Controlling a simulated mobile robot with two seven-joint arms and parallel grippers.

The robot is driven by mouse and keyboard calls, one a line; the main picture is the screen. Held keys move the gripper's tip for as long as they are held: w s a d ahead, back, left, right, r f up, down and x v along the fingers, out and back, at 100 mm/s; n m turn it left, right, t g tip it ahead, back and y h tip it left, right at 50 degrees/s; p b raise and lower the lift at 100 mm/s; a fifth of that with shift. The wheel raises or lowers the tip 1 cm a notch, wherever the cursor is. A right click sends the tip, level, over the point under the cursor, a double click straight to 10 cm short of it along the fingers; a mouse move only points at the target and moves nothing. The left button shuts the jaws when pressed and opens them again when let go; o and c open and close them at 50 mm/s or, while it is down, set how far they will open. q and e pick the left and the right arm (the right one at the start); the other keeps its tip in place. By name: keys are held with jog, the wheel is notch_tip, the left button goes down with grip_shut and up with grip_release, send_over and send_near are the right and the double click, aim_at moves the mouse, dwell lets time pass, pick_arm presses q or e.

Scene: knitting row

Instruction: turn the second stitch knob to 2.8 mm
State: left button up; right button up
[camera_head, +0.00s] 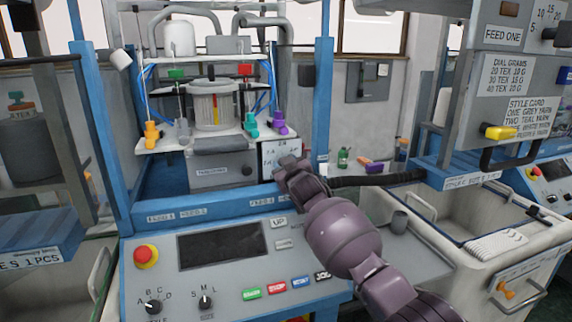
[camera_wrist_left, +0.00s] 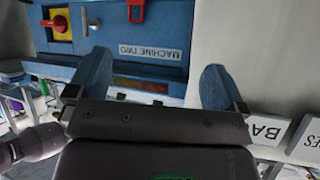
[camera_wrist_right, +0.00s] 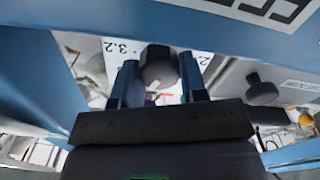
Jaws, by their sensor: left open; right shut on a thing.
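The stitch knob (camera_wrist_right: 159,68) is a dark round knob in front of a white dial plate (camera_wrist_right: 118,48), with "3.2" legible to its left and a partly hidden "2." to its right. My right gripper (camera_wrist_right: 160,82) is shut on this knob, one finger on each side. In the head view my right gripper (camera_head: 290,168) is at the lower edge of the white dial plate (camera_head: 283,150), and the knob is hidden behind it. The knob's pointer cannot be made out. My left gripper (camera_wrist_left: 158,82) is open and empty in the left wrist view; it is outside the head view.
Another dark knob (camera_wrist_right: 262,88) is to the right in the right wrist view. The blue frame bar (camera_head: 210,203) runs below my right gripper, above the control panel (camera_head: 225,262) with its red stop button (camera_head: 146,256). My left gripper faces a blue "MACHINE TWO" panel (camera_wrist_left: 125,35).

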jog(key=n, duration=0.2)
jog(key=shift+n, duration=0.8)
jog(key=o, duration=0.9)
jog(key=shift+s, duration=0.1)
jog(key=shift+s+d+p, duration=0.15)
jog(key=shift+s+p, duration=0.25)
jog(key=shift+s, duration=0.1)
jog(key=v, duration=0.9)
jog(key=shift+s+d+p, duration=0.1)
jog(key=shift+s+p, duration=0.15)
jog(key=shift+p, duration=0.15)
